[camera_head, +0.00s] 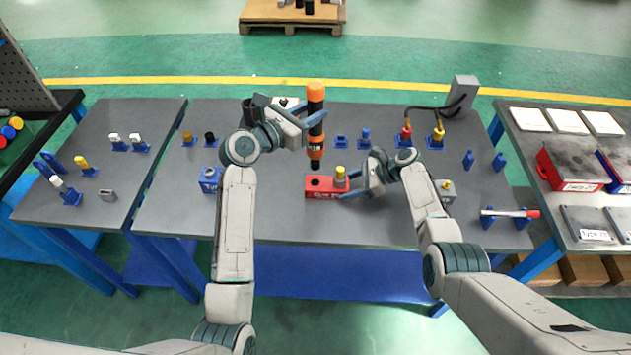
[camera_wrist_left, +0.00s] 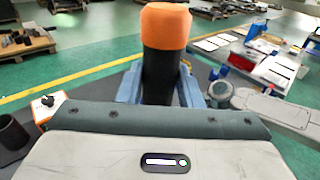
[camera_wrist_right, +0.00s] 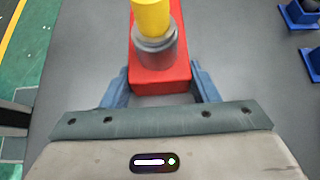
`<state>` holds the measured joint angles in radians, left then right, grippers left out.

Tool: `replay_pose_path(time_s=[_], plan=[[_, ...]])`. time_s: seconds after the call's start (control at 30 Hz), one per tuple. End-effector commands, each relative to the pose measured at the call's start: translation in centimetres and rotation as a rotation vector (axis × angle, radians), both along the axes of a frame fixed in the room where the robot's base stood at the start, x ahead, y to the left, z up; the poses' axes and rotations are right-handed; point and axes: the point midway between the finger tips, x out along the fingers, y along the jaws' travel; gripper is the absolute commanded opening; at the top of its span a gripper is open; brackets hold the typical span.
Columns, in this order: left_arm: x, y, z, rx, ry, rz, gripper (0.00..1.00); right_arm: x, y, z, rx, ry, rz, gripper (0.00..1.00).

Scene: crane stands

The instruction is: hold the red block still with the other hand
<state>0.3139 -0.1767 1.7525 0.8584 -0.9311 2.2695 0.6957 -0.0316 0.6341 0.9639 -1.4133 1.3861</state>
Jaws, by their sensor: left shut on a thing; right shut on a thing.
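The red block (camera_head: 320,187) lies on the grey table in the head view, with a dark hole at its left end and a grey and yellow fitting (camera_head: 340,176) standing at its right end. My right gripper (camera_head: 350,182) is shut on the block's right end, and the block (camera_wrist_right: 160,80) sits between the fingers in the right wrist view. My left gripper (camera_head: 313,122) is shut on an upright black and orange tool (camera_head: 316,105), whose lower tip is above the block's left part. The tool (camera_wrist_left: 166,50) also shows between the fingers in the left wrist view.
A blue block (camera_head: 211,179) stands to the left, and a grey block (camera_head: 446,190) is to the right beyond my right arm. Several small blue holders line the table's back. A screwdriver-like tool (camera_head: 510,213) rests on blue stands at the right. The front middle is clear.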

Motion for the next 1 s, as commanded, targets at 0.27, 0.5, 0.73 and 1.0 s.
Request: replay_pose_path(time_s=[0.27, 0.5, 0.73, 1.0], plan=[[0.0, 0.0, 0.2, -0.002, -0.005, -0.004, 0.0, 0.0, 0.0, 0.0, 0.0, -0.001, -0.001, 0.23], [0.1, 0.1, -1.2, 0.0, -0.003, -0.046, 0.0, 0.0, 0.0, 0.0, 0.0, -0.001, -0.001, 0.23], [0.2, 0.2, -2.9, -0.001, -0.003, -0.104, 0.0, 0.0, 0.0, 0.0, 0.0, -0.001, -0.001, 0.23], [0.3, 0.2, -4.2, -0.002, -0.004, -0.149, 0.0, 0.0, 0.0, 0.1, 0.0, -0.001, -0.001, 0.23]])
